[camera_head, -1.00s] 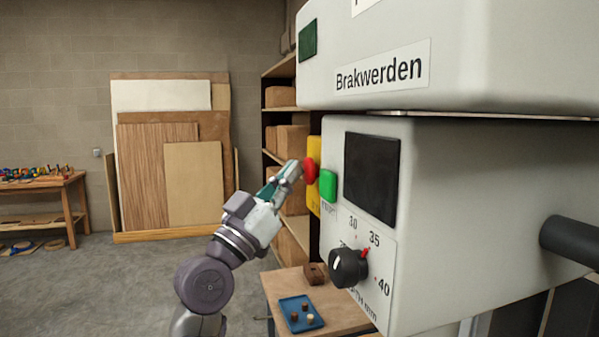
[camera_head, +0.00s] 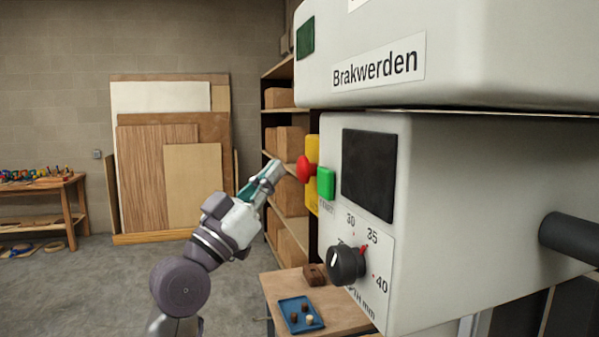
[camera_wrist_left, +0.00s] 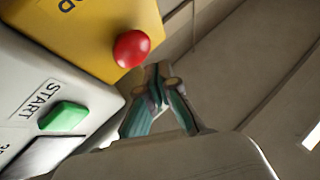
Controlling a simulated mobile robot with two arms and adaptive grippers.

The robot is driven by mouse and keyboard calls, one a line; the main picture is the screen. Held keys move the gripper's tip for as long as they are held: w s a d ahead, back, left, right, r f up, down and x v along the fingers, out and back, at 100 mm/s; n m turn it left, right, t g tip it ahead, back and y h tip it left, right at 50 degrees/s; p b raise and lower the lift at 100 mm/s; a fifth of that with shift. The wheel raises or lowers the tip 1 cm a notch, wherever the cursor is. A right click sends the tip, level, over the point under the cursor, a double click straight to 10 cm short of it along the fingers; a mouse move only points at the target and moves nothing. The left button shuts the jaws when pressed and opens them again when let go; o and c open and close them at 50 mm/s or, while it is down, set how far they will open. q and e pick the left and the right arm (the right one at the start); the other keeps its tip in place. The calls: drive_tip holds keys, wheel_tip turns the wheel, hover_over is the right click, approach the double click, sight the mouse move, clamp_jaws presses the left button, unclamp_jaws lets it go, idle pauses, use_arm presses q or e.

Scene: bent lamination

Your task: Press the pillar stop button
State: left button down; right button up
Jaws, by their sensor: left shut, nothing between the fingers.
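The red stop button (camera_head: 305,169) is a mushroom head on a yellow plate (camera_head: 312,150) at the left edge of the grey machine. In the left wrist view the red button (camera_wrist_left: 131,48) sits on the yellow box (camera_wrist_left: 95,25), left of and beyond the fingertips. My left gripper (camera_head: 275,168) is shut and empty, its tips a short gap to the left of the button in the head view. It also shows in the left wrist view (camera_wrist_left: 157,75). My right gripper is not in view.
A green start button (camera_head: 326,184) is right beside the red one. The machine's dark panel (camera_head: 369,174) and dial (camera_head: 346,263) are farther right. Below stands a table with a blue tray (camera_head: 300,314). Open floor lies to the left.

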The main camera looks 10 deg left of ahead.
use_arm(q)
drive_tip(key=a, duration=0.1)
drive_tip(key=s+a, duration=0.1)
drive_tip(key=a, duration=0.1)
drive_tip(key=shift+s+a+b, duration=0.25)
drive_tip(key=shift+a+b, duration=0.1)
